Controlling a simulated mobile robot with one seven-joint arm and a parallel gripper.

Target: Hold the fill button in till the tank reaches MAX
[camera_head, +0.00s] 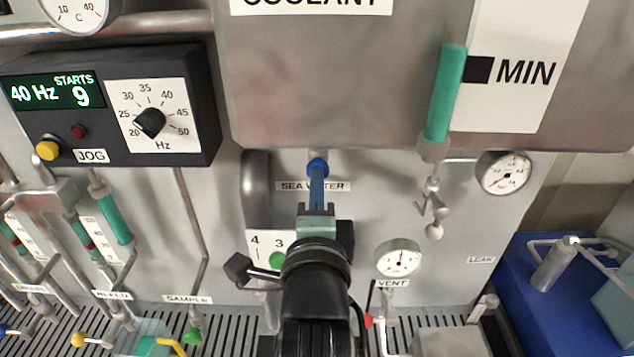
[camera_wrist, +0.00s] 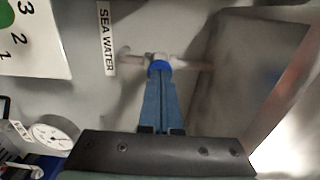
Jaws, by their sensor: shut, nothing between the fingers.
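The grey coolant tank (camera_head: 330,90) fills the upper middle of the head view. Its sight tube (camera_head: 445,95) shows green liquid whose top is slightly above the black MIN mark (camera_head: 478,69). The MAX mark is out of view. A round blue button-like part (camera_head: 317,165) sits on a pipe below the tank by the SEA WATER label, and also shows in the wrist view (camera_wrist: 158,67). No label marks it as the fill button. My gripper (camera_head: 316,181) is shut and empty, its blue fingertips (camera_wrist: 160,84) at this blue part. I cannot tell whether they press it.
A panel (camera_head: 110,105) with a 40 Hz display, yellow JOG button and dial is at the left. Gauges (camera_head: 399,258) and (camera_head: 503,173), a VENT valve and thin pipes surround my arm. A blue bin (camera_head: 555,290) stands at the right.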

